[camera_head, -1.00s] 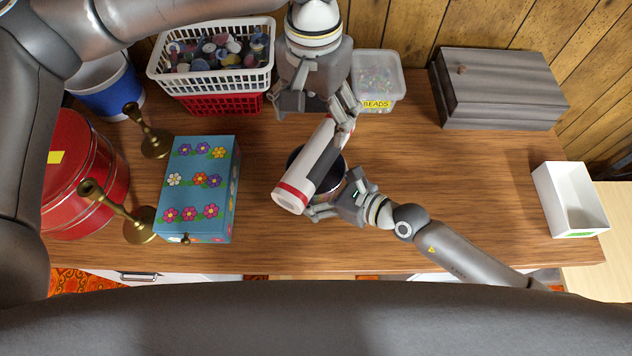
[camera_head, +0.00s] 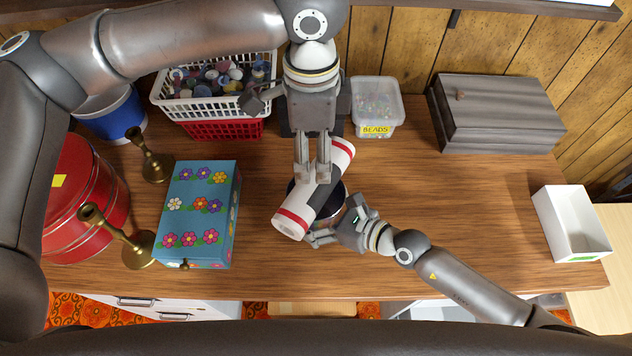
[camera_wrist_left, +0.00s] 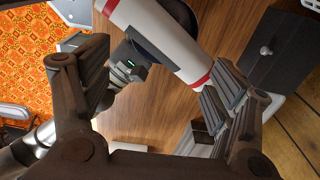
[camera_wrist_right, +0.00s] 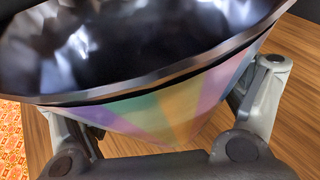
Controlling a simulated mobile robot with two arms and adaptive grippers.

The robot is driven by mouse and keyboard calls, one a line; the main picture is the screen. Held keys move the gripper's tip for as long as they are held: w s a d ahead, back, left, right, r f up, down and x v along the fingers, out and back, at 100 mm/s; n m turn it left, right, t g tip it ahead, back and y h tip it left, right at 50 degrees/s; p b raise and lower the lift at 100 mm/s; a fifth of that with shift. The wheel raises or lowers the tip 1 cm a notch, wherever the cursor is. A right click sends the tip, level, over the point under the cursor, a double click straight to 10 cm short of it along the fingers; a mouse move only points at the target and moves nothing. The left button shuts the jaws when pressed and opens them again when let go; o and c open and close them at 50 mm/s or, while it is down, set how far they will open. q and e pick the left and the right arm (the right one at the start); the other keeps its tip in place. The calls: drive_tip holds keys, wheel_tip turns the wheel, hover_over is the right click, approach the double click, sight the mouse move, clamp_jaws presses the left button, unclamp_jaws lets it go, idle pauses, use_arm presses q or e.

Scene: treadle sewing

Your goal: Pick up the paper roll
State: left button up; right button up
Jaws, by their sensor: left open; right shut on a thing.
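The paper roll (camera_head: 294,218) is white with a red band near each end and a dark middle stretch. It lies tilted across the top of a dark-mouthed pot (camera_head: 334,206), mid-table. My left gripper (camera_head: 312,178) is open above the roll's middle, its fingers covering part of it in the head view. In the left wrist view the roll (camera_wrist_left: 165,38) shows beyond and between the spread fingers (camera_wrist_left: 165,95). My right gripper (camera_head: 328,225) is shut on the pot; the right wrist view shows its pastel striped wall (camera_wrist_right: 150,112) and shiny dark inside.
A flowered blue box (camera_head: 202,215), brass candlesticks (camera_head: 150,160) and a red tin (camera_head: 85,205) stand left. A white basket (camera_head: 215,100) and a beads tub (camera_head: 376,105) are behind. A grey box (camera_head: 500,115) and a white bin (camera_head: 570,222) stand right. Table right of centre is clear.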

sight(308, 190)
use_arm(q)
drive_tip(key=m, duration=1.2)
drive_tip(key=s+m, duration=0.1)
drive_tip(key=m, duration=0.5)
drive_tip(key=shift+a+f+m, duration=0.3)
drive_tip(key=m, duration=0.5)
drive_tip(key=shift+s+f, duration=0.1)
drive_tip(key=shift+m, duration=0.3)
wheel_tip(308, 190, down, 6)
drive_tip(key=shift+a+f, duration=0.1)
drive_tip(key=shift+f, duration=0.15)
drive_tip(key=shift+s+a+f, duration=0.1)
drive_tip(key=shift+f, duration=1.3)
drive_tip(key=shift+s+f, duration=0.1)
drive_tip(key=shift+f, duration=1.25)
drive_tip(key=c, duration=1.2)
drive_tip(key=shift+c, duration=0.8)
drive_tip(key=shift+r, duration=0.15)
